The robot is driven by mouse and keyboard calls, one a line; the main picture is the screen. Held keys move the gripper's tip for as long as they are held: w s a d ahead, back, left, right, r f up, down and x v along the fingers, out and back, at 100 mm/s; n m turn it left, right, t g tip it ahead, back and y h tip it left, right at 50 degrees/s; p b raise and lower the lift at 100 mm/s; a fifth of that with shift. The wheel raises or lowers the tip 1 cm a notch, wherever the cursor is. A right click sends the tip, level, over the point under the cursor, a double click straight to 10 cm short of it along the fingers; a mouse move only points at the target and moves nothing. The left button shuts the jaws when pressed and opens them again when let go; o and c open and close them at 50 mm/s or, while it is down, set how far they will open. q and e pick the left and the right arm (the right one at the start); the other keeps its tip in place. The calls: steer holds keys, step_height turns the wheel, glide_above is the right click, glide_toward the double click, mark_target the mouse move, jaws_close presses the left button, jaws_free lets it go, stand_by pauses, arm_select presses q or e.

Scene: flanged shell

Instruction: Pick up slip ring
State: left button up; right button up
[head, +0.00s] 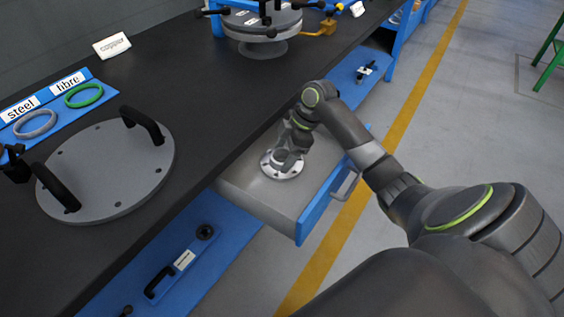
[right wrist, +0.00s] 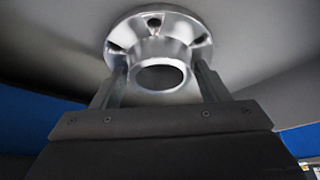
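The slip ring is most likely the shiny metal flanged piece (head: 283,165) with a round hub and holes in its flange. It rests in the open drawer in the head view. It also shows at the top middle of the right wrist view (right wrist: 160,40), hub towards the camera. My right gripper (right wrist: 162,72) reaches down to it, one finger on each side of the hub. The fingers are apart; I cannot tell whether they touch the hub. In the head view the wrist hides part of the piece. My left gripper is not in view.
The drawer (head: 256,193) has grey walls and a blue front (head: 318,208) beside the dark bench (head: 200,75). A round plate (head: 105,165) with two black handles lies on the bench near rings labelled steel (head: 35,124) and fibre (head: 84,95). A fixture (head: 262,25) stands farther back.

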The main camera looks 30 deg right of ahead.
steer(key=c, duration=1.2)
steer(key=shift+c, duration=0.9)
steer(key=shift+w+r, duration=0.1)
steer(key=shift+r, duration=0.15)
